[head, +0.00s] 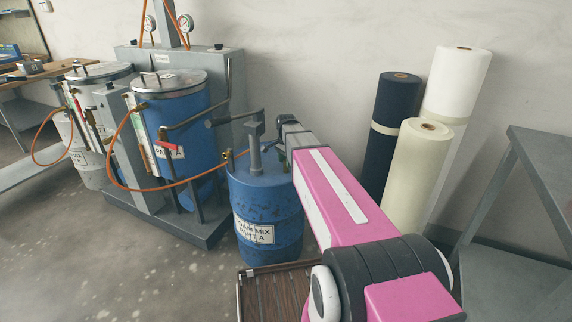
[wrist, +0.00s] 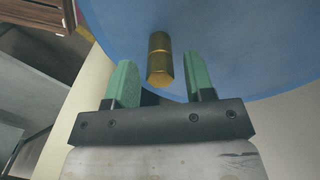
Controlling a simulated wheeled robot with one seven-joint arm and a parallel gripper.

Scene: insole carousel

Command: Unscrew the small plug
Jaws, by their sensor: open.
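The small plug (wrist: 159,58) is a short brass cylinder with a groove around it, on the blue drum top in the wrist view. My gripper (wrist: 158,75) is open, with one green finger on each side of the plug. Gaps show between the plug and both fingers, so it is not gripped. In the head view the blue drum (head: 267,208), labelled foam mix part A, stands below the end of my pink arm. The plug cannot be made out there, and my fingers are not clear.
A grey pump fitting (head: 254,145) rises from the drum top, with an orange hose (head: 118,150) leading left. Upright fabric rolls (head: 392,125) and a grey table (head: 540,155) are at right.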

